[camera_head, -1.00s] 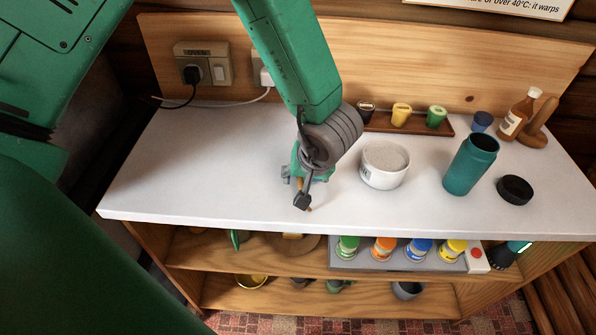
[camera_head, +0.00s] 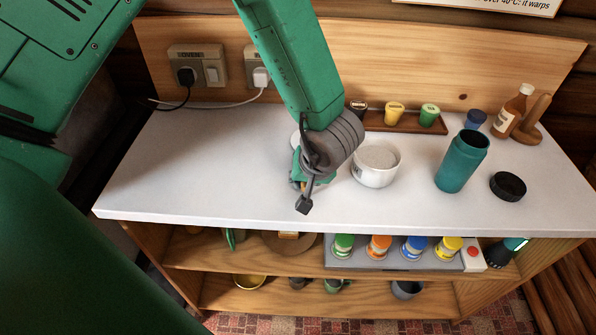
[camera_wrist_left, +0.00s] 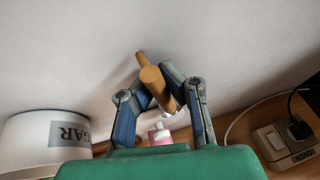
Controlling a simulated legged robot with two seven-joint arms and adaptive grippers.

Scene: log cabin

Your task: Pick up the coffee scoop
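In the left wrist view, the coffee scoop shows as a light brown wooden handle (camera_wrist_left: 157,85) between the two fingers of my left gripper (camera_wrist_left: 155,80). The fingers close on the handle from both sides. The scoop's bowl end is hidden or too small to make out. In the head view, my left gripper (camera_head: 301,182) is low over the white worktop, left of the sugar bowl, with a bit of orange-brown handle showing. I cannot tell whether the scoop is clear of the worktop. My right gripper is not in view.
A white sugar bowl (camera_head: 375,172) stands close right of my gripper. A teal canister (camera_head: 461,164), its black lid (camera_head: 508,186), a brown bottle (camera_head: 510,112) and a tray (camera_head: 376,124) with small cups stand farther right and back. The worktop's left side is free.

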